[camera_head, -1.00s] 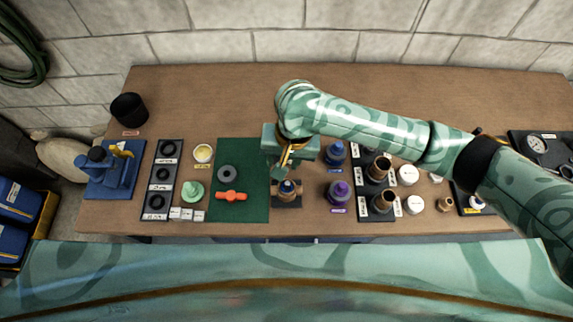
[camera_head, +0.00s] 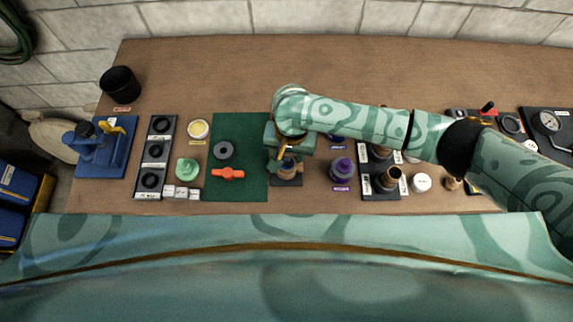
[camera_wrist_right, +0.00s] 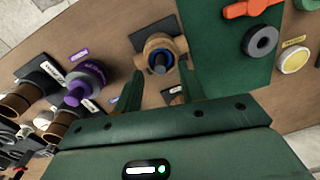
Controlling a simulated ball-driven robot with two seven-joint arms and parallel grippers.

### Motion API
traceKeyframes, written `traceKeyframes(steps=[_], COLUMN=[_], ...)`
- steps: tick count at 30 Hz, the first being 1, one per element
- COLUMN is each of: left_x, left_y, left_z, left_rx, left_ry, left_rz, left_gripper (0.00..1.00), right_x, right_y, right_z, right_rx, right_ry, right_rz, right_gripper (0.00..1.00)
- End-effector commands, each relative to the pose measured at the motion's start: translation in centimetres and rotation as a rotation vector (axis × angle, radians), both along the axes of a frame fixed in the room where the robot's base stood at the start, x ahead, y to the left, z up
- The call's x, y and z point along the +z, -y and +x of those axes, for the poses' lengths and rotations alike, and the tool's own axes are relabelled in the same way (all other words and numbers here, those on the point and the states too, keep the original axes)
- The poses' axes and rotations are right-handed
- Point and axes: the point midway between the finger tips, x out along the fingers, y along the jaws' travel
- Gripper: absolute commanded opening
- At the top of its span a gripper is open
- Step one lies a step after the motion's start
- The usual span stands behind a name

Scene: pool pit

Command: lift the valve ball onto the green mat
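A brass valve body (camera_head: 286,168) stands on a small dark plate just right of the green mat (camera_head: 240,186). In the right wrist view, the valve body (camera_wrist_right: 155,44) shows a blue ring around a dark opening (camera_wrist_right: 160,60); I cannot clearly make out the valve ball inside. The mat (camera_wrist_right: 215,45) bears an orange-red handle (camera_head: 228,173) and a dark grey ring (camera_head: 223,150). My right gripper (camera_head: 281,153) is above the valve body, hiding part of it. Its fingers (camera_wrist_right: 159,84) are apart with nothing between them. My left gripper is not in view.
A purple bottle (camera_head: 342,168) and a dark tray with brass fittings (camera_head: 388,178) stand to the right. A black ring tray (camera_head: 154,152), a green knob-like part (camera_head: 187,170) and a yellow-filled dish (camera_head: 198,129) are left of the mat.

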Motion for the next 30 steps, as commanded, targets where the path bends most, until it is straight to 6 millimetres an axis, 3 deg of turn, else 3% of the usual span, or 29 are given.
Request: traceKeyframes(steps=[1, 4, 11, 16, 30], left_x=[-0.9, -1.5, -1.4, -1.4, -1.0], left_y=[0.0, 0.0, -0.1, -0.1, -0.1], left_z=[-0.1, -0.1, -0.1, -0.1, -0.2], left_rx=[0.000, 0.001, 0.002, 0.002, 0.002], left_ry=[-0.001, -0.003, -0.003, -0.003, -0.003], left_rz=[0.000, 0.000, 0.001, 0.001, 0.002], left_gripper=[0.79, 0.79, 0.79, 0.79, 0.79], right_x=[-1.4, -2.9, -3.0, -3.0, -2.2], right_y=[-0.1, -0.2, -0.2, -0.2, -0.2], right_z=[-0.1, 0.0, 0.0, 0.0, 0.0], right_rx=[0.001, 0.000, 0.001, 0.001, 0.001], right_ry=[-0.001, 0.000, 0.002, 0.002, 0.002], right_rz=[-0.002, -0.002, 0.000, 0.000, 0.000], right_gripper=[0.39, 0.39, 0.39, 0.00, 0.00])
